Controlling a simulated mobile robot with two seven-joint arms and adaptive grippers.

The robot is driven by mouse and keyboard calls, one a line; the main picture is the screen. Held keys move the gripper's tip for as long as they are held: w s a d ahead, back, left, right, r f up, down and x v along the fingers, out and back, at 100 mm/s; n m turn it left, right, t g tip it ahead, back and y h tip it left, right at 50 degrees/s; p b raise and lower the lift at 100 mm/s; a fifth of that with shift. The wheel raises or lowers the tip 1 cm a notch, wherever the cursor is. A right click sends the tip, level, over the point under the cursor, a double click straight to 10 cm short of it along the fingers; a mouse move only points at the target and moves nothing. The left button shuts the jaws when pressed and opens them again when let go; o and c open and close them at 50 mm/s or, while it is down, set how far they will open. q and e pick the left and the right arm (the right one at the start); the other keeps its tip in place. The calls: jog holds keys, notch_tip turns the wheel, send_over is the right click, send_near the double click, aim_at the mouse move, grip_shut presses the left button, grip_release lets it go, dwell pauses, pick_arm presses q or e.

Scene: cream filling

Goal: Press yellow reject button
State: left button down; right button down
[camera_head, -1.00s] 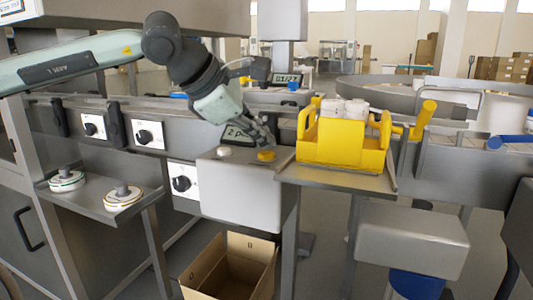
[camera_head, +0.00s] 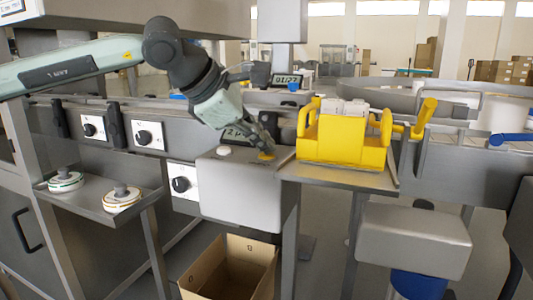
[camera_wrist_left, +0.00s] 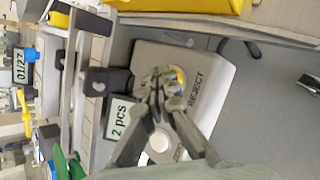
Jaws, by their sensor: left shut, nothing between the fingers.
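The yellow reject button (camera_head: 266,156) sits on top of a grey button box (camera_head: 240,195), beside a white button (camera_head: 223,150). My left gripper (camera_head: 268,150) is shut and empty, its fingertips down at the yellow button and partly covering it. In the left wrist view the fingertips (camera_wrist_left: 160,78) overlap the yellow button (camera_wrist_left: 179,76), next to the word REJECT on the box (camera_wrist_left: 205,60). The white button also shows there (camera_wrist_left: 159,142). I cannot tell for sure whether the button is pressed in. My right gripper is not in view.
A yellow holder (camera_head: 345,140) stands on a metal shelf right of the box. An open cardboard box (camera_head: 232,270) is below. A small display (camera_head: 287,80) is behind. Two round pieces (camera_head: 122,200) lie on the left tray.

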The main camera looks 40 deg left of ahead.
aim_at(263, 156)
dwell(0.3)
pick_arm(q)
jog(key=shift+r+p, duration=0.7)
jog(key=shift+r, duration=0.3)
notch_tip(263, 156, up, 5)
jog(key=p, duration=0.3)
jog(key=shift+p, duration=0.4)
